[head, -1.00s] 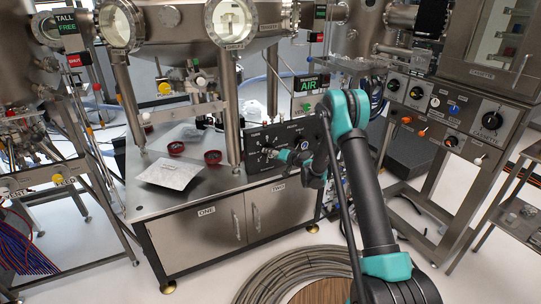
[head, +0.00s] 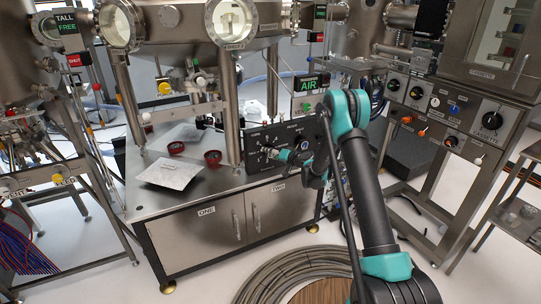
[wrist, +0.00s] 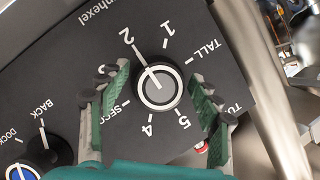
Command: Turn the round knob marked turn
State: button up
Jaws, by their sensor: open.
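In the head view my gripper (head: 278,154) is at the dark panel (head: 262,138) on the bench, and hides the knob there.
A blue-centred knob (wrist: 22,172) and a black knob (wrist: 48,150) lie at lower left in the wrist view. A steel leg (head: 231,110) stands left of the panel.

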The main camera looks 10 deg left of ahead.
jog(key=v, duration=1.2)
jog(key=s+d+r+g+h, duration=0.2)
jog(key=s+d+r, duration=0.2)
jog(key=s+r, duration=0.3)
jog(key=s+d+g+h, duration=0.1)
jog(key=s+d+h, duration=0.2)
jog(key=s, duration=0.9)
jog(key=s+d+f+g+h, duration=0.1)
jog(key=s+d+h, duration=0.2)
jog(key=s+d, duration=0.7)
jog(key=s+d+f+g+h, duration=0.1)
jog(key=s+d+h, duration=0.2)
jog(key=s+d, duration=0.4)
jog(key=s, duration=0.7)
jog(key=shift+s+f+m, duration=0.15)
jog(key=shift+s+m, duration=0.15)
jog(key=shift+s, duration=0.05)
